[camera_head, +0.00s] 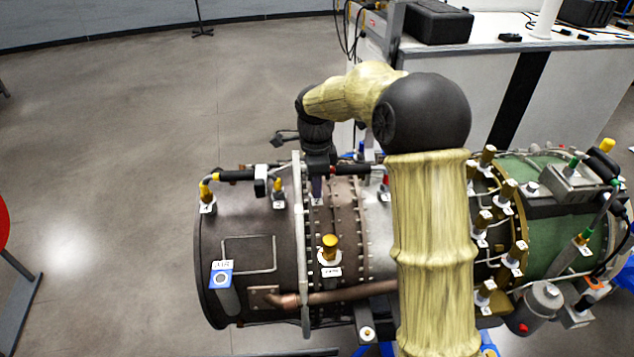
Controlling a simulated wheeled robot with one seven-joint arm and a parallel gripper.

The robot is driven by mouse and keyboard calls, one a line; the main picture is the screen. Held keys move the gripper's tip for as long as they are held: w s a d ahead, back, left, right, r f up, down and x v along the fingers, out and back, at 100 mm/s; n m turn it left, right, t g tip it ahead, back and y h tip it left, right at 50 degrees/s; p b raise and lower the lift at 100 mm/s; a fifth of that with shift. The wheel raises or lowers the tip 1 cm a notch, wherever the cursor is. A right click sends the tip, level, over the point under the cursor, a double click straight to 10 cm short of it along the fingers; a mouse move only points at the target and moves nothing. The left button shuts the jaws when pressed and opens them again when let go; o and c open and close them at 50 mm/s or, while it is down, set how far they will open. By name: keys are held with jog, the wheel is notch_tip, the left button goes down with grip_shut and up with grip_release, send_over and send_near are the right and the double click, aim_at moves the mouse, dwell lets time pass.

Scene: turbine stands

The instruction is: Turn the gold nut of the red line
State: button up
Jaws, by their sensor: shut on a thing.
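The turbine (248,230) lies across the view on its stand. My gripper (316,190) points down at the top of its brown, riveted section, just right of the pale flange. The fingers are shut on a small fitting, likely the gold nut, which they hide. A white label shows at its foot. A short red band (334,170) on a dark line shows right beside my gripper. How far the nut is turned cannot be seen.
Other gold fittings stand close by: one (278,187) to the left, one (330,247) in front. A black hose with a gold elbow (208,188) runs at the left end. My arm hides the turbine's middle. A white bench (455,70) stands behind; open floor lies left.

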jog(key=shift+r+n, duration=0.1)
jog(key=shift+n, duration=1.7)
jog(key=shift+w, duration=0.1)
jog(key=o, duration=0.9)
jog(key=shift+o, duration=0.6)
jog(key=shift+w+a, duration=0.1)
jog(key=shift+w+d+r, duration=0.1)
jog(key=shift+d, duration=0.1)
notch_tip(320, 180, up, 17)
jog(key=b, duration=0.2)
jog(key=shift+a, duration=0.2)
